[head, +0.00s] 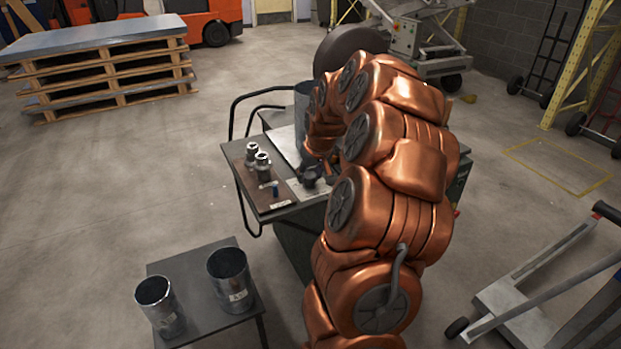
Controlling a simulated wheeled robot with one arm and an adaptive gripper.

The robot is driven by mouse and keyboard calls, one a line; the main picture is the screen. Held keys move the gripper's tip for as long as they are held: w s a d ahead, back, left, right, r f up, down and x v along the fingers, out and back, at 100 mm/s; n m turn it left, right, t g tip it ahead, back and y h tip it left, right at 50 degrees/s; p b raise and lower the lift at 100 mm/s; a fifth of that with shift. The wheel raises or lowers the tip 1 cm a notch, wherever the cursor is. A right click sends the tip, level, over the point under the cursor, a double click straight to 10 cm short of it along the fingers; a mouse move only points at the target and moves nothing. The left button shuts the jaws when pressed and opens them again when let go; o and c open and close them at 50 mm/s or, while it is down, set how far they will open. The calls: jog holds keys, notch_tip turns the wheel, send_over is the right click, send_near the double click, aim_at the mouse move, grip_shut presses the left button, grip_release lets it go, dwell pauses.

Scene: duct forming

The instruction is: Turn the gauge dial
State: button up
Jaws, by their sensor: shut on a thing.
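My arm reaches down over a forming machine (283,213). My gripper (312,176) is small and dark in the head view, low over a light plate on the machine's top. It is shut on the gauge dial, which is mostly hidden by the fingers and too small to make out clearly. I cannot tell how far the dial is turned.
Metal fittings (257,158) stand on a brown board (250,191) left of my gripper. A low table (203,270) in front holds two metal cylinders (160,303) (230,279). Stacked pallets (105,75) stand back left; a cart (520,300) stands right. The left floor is clear.

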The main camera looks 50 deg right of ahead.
jog(key=shift+m, duration=0.3)
jog(key=o, duration=1.1)
jog(key=shift+o, duration=0.2)
jog(key=shift+r, duration=0.1)
jog(key=v, duration=1.1)
jog(key=shift+a+r, duration=0.2)
jog(key=shift+r, duration=0.15)
jog(key=shift+s, duration=0.1)
